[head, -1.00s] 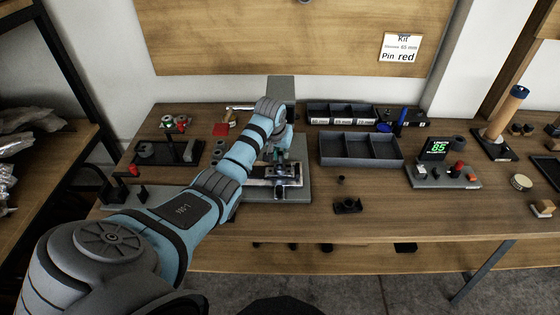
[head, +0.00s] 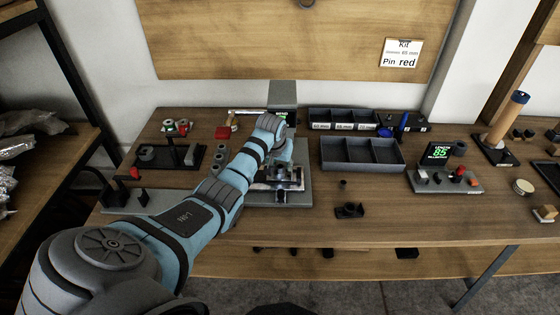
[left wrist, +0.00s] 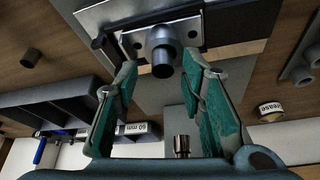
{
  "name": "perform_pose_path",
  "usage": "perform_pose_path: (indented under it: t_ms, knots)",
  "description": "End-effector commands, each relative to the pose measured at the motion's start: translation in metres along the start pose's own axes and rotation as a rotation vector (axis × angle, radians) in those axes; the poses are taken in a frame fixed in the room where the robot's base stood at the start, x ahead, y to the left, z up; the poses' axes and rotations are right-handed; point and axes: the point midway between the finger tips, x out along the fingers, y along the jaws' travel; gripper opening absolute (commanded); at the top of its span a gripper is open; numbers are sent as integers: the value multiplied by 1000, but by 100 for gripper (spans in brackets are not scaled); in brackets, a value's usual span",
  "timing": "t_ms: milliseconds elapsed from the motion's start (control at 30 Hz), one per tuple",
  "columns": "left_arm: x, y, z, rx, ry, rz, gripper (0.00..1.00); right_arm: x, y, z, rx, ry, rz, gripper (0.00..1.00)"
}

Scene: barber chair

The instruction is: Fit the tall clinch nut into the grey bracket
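In the left wrist view, my left gripper (left wrist: 159,65) has its two teal-padded fingers apart. A short grey cylinder (left wrist: 163,54) with a dark end shows between the fingertips, with gaps on both sides. It looks like the tall clinch nut, but I cannot be sure. It stands out from a bright metal plate (left wrist: 130,42) that appears to be part of the grey bracket. How deep it sits is hidden. In the head view, my left gripper (head: 283,172) is over the fixture plate (head: 303,188), and my arm hides much of it. My right gripper is out of view.
An empty grey divided bin (head: 362,168) stands right of the fixture, with labelled bins (head: 343,127) behind it. A display unit (head: 447,180) reads 85. A small black part (head: 349,210) lies in front of the bin. The front right of the bench is mostly clear.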

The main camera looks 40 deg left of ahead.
Motion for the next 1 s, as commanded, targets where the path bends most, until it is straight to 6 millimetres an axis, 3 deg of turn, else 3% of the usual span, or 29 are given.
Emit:
perform_pose_path:
  t_ms: [167, 400, 500, 633, 1000]
  knots:
    - [-27, -1, -3, 1, 4, -1, 36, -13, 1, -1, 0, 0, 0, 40]
    - [-93, 0, -3, 2, 5, 0, 36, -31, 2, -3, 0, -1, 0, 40]
    - [-111, 0, -2, 0, 3, -1, 36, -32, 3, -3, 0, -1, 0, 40]
    - [-121, 0, -1, 0, 1, 1, 36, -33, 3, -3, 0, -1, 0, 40]
    - [-121, 0, -1, -1, 1, 1, 36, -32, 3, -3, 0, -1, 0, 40]
